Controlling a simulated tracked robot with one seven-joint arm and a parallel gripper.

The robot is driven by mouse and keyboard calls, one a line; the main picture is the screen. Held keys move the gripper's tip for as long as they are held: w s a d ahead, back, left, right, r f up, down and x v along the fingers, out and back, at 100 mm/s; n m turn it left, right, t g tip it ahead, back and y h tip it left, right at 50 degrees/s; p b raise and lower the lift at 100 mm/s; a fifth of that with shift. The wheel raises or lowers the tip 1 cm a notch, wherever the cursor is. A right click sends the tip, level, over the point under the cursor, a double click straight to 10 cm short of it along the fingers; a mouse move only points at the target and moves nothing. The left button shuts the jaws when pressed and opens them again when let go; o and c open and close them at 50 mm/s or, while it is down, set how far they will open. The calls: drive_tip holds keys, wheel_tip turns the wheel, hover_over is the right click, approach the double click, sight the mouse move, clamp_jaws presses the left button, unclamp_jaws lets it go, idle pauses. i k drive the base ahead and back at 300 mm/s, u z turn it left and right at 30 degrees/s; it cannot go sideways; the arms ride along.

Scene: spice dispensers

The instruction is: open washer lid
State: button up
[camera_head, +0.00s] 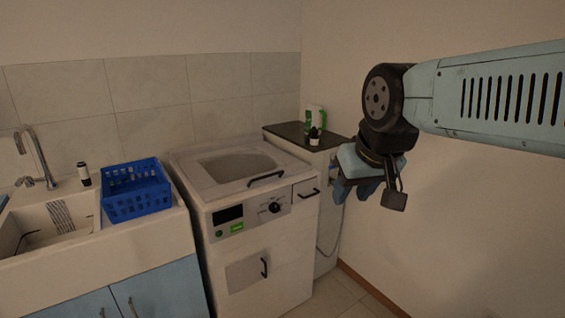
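The white washer (263,264) stands in the middle of the view. Its lid (236,166) on top looks shut, with a greyish window and a black bar handle (267,178) near the front right edge. My gripper (374,194) hangs in the air to the right of the washer, pointing down, well apart from the lid handle. Its fingers are partly hidden by its own body, and I see nothing held between them. How far they are spread is hard to make out.
Left of the washer is a counter with a sink (45,228), a tap (38,152), a small dark bottle (84,174) and a blue basket (136,190). Right of it, a dark-topped cabinet (290,131) bears a green-and-white container (315,117) and a small black bottle (314,137).

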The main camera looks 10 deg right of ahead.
sight(207, 187)
drive_tip(key=u, duration=0.05)
drive_tip(key=i, duration=0.95)
drive_tip(key=u, duration=0.6)
